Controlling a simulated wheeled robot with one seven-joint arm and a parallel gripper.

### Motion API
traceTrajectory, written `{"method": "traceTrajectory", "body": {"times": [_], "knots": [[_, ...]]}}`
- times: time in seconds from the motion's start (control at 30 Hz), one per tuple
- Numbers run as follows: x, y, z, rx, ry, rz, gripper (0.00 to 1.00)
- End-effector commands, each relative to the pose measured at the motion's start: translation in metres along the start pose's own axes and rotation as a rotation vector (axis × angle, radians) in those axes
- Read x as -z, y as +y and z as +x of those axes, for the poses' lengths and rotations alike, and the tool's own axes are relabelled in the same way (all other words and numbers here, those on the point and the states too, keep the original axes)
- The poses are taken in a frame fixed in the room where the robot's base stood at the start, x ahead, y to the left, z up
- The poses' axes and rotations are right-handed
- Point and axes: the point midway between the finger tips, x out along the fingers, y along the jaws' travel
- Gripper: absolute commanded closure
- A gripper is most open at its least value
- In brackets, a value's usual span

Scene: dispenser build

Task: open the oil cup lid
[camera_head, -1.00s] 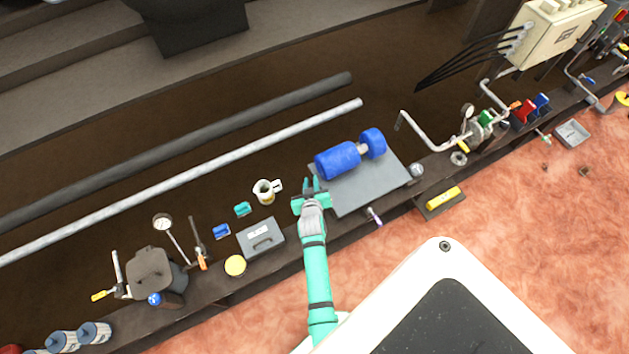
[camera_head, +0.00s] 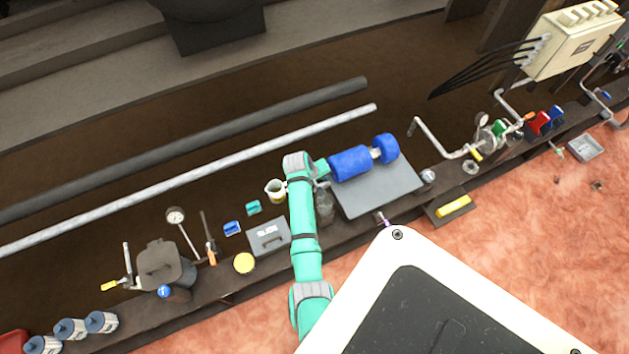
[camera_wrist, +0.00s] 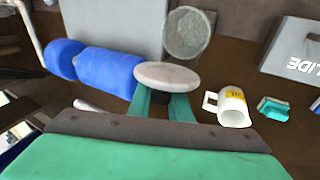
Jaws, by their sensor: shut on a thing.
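The oil cup appears to be the dark grey, see-through cylinder (camera_head: 325,207) beside my arm at the left edge of the grey plate. In the wrist view a speckled grey round cup (camera_wrist: 190,34) shows its round end. A pale round lid (camera_wrist: 168,75) is at the fingertips of my gripper (camera_wrist: 165,103), in front of the cup and tilted differently from it. My gripper is shut on this lid. Whether the lid still touches the cup's rim cannot be told. In the head view my arm hides the fingertips.
A blue motor (camera_head: 350,162) lies on the grey plate (camera_head: 385,195). A white mug (camera_head: 275,190), a teal block (camera_head: 253,207), a blue block (camera_head: 232,228) and a grey box (camera_head: 269,237) stand left of my arm. A long pipe (camera_head: 200,180) runs behind.

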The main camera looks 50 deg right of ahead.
Motion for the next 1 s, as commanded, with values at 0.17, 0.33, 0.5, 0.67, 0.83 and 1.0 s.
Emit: {"method": "traceTrajectory", "body": {"times": [0.17,0.33,0.5,0.67,0.83,1.0], "knots": [[0.0026,-0.0011,0.0021,0.001,-0.058,-0.026,1.0],[0.0023,-0.0018,0.0031,0.0,-0.086,-0.038,1.0],[0.0026,-0.0018,0.0034,0.0,-0.092,-0.041,1.0],[0.0028,-0.0033,0.0029,0.0,-0.092,-0.044,1.0],[0.0023,-0.0034,0.003,0.0,-0.093,-0.044,0.68],[0.0016,-0.0017,0.0035,0.0,-0.094,-0.041,0.65]]}}
